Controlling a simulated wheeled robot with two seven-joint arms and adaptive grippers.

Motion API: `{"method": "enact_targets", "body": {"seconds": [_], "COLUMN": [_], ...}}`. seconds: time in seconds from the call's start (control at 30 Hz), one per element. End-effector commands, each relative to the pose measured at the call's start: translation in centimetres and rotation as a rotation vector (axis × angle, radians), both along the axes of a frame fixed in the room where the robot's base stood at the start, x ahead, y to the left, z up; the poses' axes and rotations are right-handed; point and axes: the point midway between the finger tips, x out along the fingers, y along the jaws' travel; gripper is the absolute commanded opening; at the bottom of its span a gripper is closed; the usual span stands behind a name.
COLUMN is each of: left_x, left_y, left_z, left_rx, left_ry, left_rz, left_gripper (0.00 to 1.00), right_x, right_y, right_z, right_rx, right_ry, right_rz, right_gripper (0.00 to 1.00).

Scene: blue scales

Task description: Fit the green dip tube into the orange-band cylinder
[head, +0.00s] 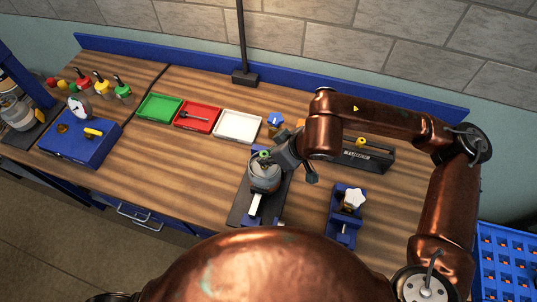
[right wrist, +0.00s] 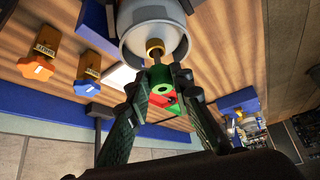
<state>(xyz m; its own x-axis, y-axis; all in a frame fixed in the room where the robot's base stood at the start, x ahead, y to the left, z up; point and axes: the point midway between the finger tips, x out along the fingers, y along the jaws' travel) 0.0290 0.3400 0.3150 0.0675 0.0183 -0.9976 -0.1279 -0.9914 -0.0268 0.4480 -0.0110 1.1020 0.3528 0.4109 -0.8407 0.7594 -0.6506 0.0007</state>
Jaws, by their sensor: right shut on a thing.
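The green dip tube (right wrist: 161,76) is held between the fingertips of my right gripper (right wrist: 158,88), which is shut on its green head. Its dark stem runs to the orange-brown neck ring of the grey cylinder (right wrist: 150,20); how deep the stem sits inside cannot be told. In the head view the cylinder (head: 264,179) lies in a dark stand on the bench, with the green head (head: 264,155) just above its top. My right gripper (head: 270,160) reaches it from the upper right. My left gripper is not in view.
Green (head: 159,106), red (head: 198,117) and white (head: 238,126) trays stand behind left. A blue fixture with a white star knob (head: 353,197) stands right of the cylinder. A dark case (head: 368,157) is behind it. Bench between the blue gauge box (head: 80,138) and the cylinder is clear.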

Motion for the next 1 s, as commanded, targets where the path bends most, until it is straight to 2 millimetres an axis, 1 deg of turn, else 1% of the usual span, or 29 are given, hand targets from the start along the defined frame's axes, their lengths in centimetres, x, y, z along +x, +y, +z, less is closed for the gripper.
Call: {"method": "enact_targets", "body": {"seconds": [0.03, 0.07, 0.3, 0.63, 0.77, 1.0], "left_x": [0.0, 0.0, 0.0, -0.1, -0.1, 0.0], "left_y": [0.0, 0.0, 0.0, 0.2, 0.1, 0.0], "left_z": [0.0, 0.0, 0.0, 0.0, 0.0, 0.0], "left_rx": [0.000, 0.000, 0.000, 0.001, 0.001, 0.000], "left_ry": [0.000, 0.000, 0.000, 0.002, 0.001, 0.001], "left_rz": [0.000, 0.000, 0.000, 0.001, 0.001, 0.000], "left_gripper": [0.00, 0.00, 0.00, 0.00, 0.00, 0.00], "right_x": [0.0, 0.0, 0.0, -0.1, -0.4, -2.2], "right_y": [0.0, 0.0, 0.0, -0.1, -0.7, -2.8], "right_z": [0.0, 0.0, 0.0, 0.2, 1.5, 5.6], "right_rx": [0.000, 0.000, 0.000, -0.001, 0.001, 0.000], "right_ry": [0.000, 0.000, 0.000, -0.001, -0.004, -0.004], "right_rz": [0.000, 0.000, 0.000, -0.001, -0.002, -0.001], "right_gripper": [0.22, 0.24, 0.41, 0.41, 0.41, 0.41]}}
